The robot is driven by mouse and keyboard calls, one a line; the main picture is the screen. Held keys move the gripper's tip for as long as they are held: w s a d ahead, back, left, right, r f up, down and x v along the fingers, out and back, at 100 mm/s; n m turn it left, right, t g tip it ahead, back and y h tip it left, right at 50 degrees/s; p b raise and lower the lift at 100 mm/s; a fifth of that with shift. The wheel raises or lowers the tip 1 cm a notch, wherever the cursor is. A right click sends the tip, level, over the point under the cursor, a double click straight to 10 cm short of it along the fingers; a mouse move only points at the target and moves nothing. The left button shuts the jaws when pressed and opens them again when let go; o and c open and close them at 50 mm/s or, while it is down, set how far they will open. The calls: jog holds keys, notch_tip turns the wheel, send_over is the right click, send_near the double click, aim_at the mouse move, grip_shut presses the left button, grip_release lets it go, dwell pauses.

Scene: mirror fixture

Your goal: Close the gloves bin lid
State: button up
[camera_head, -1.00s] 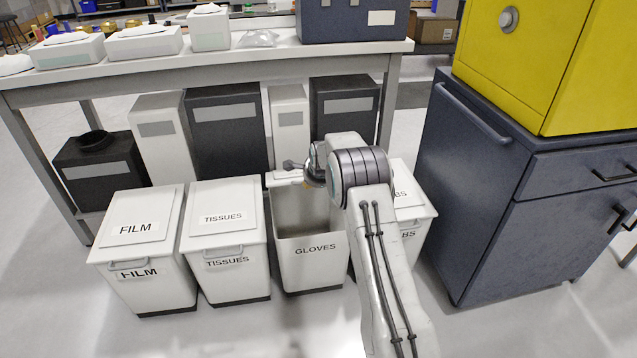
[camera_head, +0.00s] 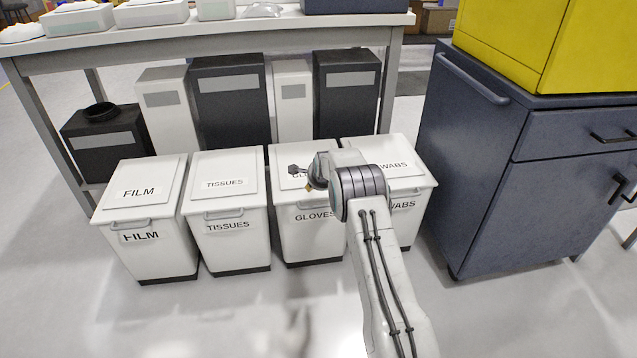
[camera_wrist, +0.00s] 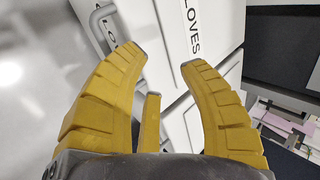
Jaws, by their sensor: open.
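The white gloves bin (camera_head: 300,235) stands between the tissues bin and the swabs bin. Its lid (camera_head: 284,158) lies down over the opening, about level with the neighbouring lids. My arm hides the lid's right part. My gripper (camera_head: 309,187) is just above the lid's front, mostly hidden by my own wrist. In the wrist view, my gripper (camera_wrist: 158,56) has its yellow fingers spread and empty. The lid's label (camera_wrist: 193,30) and the front handle (camera_wrist: 97,22) show beyond the fingers. Whether a finger touches the lid cannot be told.
The tissues bin (camera_head: 228,240) and film bin (camera_head: 155,250) stand to the left, the swabs bin (camera_head: 410,215) to the right, all with lids down. A dark cabinet (camera_head: 500,220) stands further right. A workbench (camera_head: 240,48) is behind. The floor in front is clear.

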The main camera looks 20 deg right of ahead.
jog(key=shift+o, duration=0.5)
jog(key=shift+s+r, duration=0.1)
jog(key=v, duration=1.1)
jog(key=shift+s+r, duration=0.25)
jog(key=shift+a, duration=0.1)
jog(key=s+a+r+n+g+p, duration=0.1)
jog(key=s+a+r+n+p, duration=0.2)
jog(key=s+r+p, duration=0.5)
jog(key=s+a+r+n+y+p, duration=0.1)
jog(key=s+a+r+n+p, duration=0.2)
jog(key=r, duration=0.8)
jog(key=s+a+r+n+g+p, duration=0.1)
jog(key=s+a+r+n+p, duration=0.1)
jog(key=s+r+n+p, duration=0.5)
jog(key=s+a+r+n+g+p, duration=0.1)
jog(key=s+a+r+n+p, duration=0.1)
jog(key=s+r+p, duration=0.5)
jog(key=s+a+r+n+g+p, duration=0.1)
jog(key=s+r+n+p, duration=0.4)
jog(key=s, duration=1.4)
notch_tip(320, 180, up, 6)
jog(key=a+p, duration=0.1)
jog(key=p, duration=0.2)
jog(key=shift+s+a+y, duration=0.25)
jog(key=shift+s+y, duration=0.05)
jog(key=shift+s, duration=0.05)
